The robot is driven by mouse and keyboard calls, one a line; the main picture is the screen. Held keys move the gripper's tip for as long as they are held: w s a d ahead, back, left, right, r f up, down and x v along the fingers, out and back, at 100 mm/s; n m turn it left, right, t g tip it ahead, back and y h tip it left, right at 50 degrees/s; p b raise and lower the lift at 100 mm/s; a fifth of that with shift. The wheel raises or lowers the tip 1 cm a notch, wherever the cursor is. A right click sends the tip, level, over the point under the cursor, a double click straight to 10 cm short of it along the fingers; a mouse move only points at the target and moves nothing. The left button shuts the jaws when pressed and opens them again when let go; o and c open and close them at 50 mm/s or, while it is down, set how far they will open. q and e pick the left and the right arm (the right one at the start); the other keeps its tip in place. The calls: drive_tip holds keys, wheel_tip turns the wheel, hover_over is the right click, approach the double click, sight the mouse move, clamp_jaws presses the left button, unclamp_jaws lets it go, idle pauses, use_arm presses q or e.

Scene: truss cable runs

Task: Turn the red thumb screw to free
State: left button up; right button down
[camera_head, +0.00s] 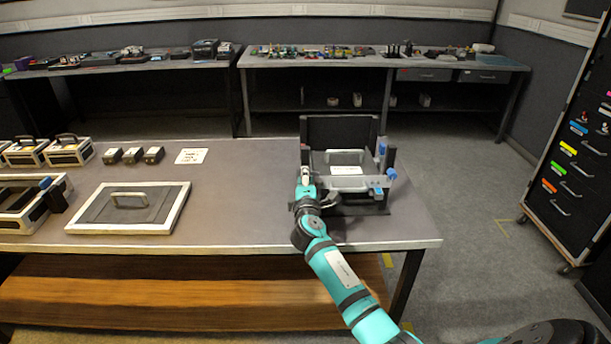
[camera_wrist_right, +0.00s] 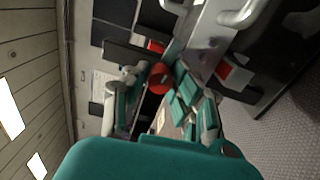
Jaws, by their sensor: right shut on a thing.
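The red thumb screw (camera_wrist_right: 160,77) shows in the right wrist view between the fingers of my right gripper (camera_wrist_right: 158,88). The right gripper is shut on it. In the head view my right gripper (camera_head: 305,174) is at the left side of a dark fixture (camera_head: 340,132), and the screw is hidden there. The fixture stands at the right end of the workbench and holds a grey metal part with a handle and a white label (camera_head: 346,170). My left gripper is in neither view.
Blue knobs (camera_head: 391,174) stick out on the fixture's right side. On the workbench (camera_head: 245,190) lie a framed lid with a handle (camera_head: 128,207), small black boxes (camera_head: 133,155) and a white card (camera_head: 191,156). The bench top between lid and fixture is clear.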

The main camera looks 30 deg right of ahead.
drive_tip(key=shift+n+p, duration=0.3)
drive_tip(key=shift+n, duration=0.7)
drive_tip(key=c, duration=1.1)
unclamp_jaws()
drive_tip(key=v, duration=1.2)
drive_tip(key=shift+f, duration=0.1)
